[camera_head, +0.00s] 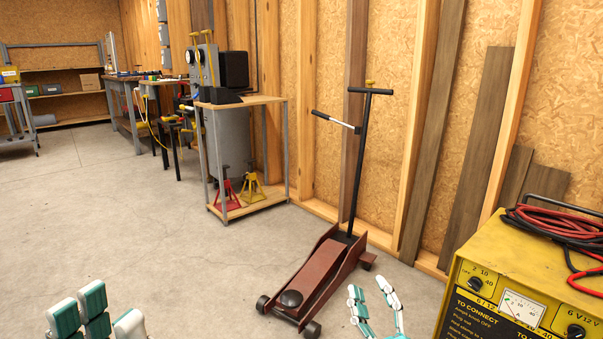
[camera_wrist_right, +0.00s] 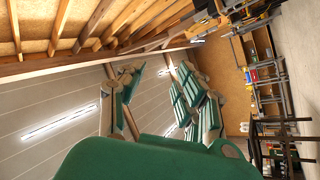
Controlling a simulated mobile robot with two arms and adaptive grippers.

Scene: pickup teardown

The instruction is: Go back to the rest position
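My left gripper (camera_head: 98,312) is at the bottom left of the head view. Its teal and white fingers point up and stand apart, with nothing seen between them; its palm is below the frame. My right gripper (camera_head: 372,300) is at the bottom, right of centre, in front of the floor jack. Its fingers are spread, with nothing between them. In the right wrist view the right gripper's fingers (camera_wrist_right: 155,88) also stand apart and empty against the ceiling and wall.
A brown floor jack (camera_head: 318,275) with a tall black handle stands ahead. A yellow charger (camera_head: 510,270) with red cables (camera_head: 560,225) is close at right. A small wooden-topped stand (camera_head: 245,101) holds red and yellow jack stands. Concrete floor (camera_head: 120,220) is clear at left.

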